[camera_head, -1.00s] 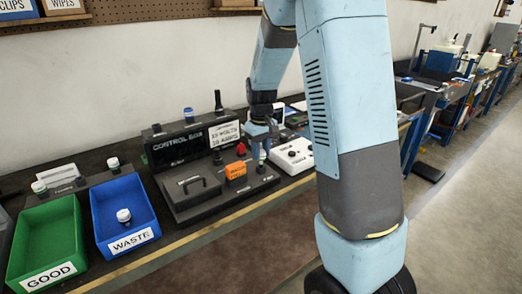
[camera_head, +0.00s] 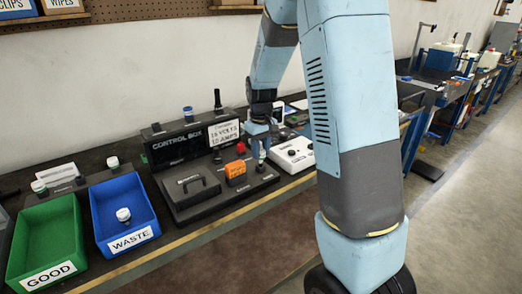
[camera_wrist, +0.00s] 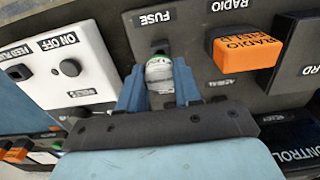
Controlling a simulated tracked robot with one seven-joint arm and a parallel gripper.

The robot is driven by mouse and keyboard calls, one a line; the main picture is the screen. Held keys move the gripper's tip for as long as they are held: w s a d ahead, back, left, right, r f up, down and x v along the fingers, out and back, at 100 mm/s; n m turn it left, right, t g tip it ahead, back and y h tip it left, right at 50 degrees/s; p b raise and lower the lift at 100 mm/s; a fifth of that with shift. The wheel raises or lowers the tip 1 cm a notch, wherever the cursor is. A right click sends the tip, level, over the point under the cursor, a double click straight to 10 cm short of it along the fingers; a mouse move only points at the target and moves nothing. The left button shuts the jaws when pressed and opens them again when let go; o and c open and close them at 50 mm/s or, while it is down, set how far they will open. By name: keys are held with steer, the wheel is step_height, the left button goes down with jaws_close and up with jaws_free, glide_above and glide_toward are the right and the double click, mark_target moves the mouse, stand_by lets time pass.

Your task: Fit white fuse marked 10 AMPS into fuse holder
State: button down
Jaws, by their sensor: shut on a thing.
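My gripper (camera_wrist: 159,88) is shut on a small white fuse (camera_wrist: 158,72) with a green band, which stands out between the two blue fingers. Its marking is not readable here. The dark fuse holder (camera_wrist: 160,46) sits on the panel below the FUSE label, right at the fuse's far end. I cannot tell whether the fuse is inside it or just over it. In the head view my gripper (camera_head: 262,147) points down over the right part of the control box (camera_head: 205,193), and the fuse (camera_head: 263,155) shows small beneath it.
A white switch box (camera_head: 294,153) is close on the right. Blue WASTE bin (camera_head: 142,199), holding one white-capped item, and green GOOD bin (camera_head: 46,232) are farther left.

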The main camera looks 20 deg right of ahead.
mark_target(261, 151)
steer(key=shift+a+f, duration=0.1)
steer(key=shift+f, duration=1.45)
stand_by(0.6)
steer(key=c, duration=0.7)
jaws_free()
steer(key=shift+r, duration=0.1)
step_height(261, 151, up, 14)
steer(key=shift+f, duration=0.25)
steer(key=s+r+m+t, duration=0.1)
steer(key=s+r+t, duration=0.1)
steer(key=s, duration=0.7)
steer(key=s+r+m+t, duration=0.1)
steer(key=s+r, duration=0.3)
steer(key=s, duration=0.5)
steer(key=s+r+m+t, duration=0.1)
steer(key=s+r, duration=0.3)
steer(key=s, duration=0.6)
steer(key=shift+d+m+t, duration=0.25)
steer(key=shift+m+t, duration=0.05)
steer(key=shift+t, duration=0.5)
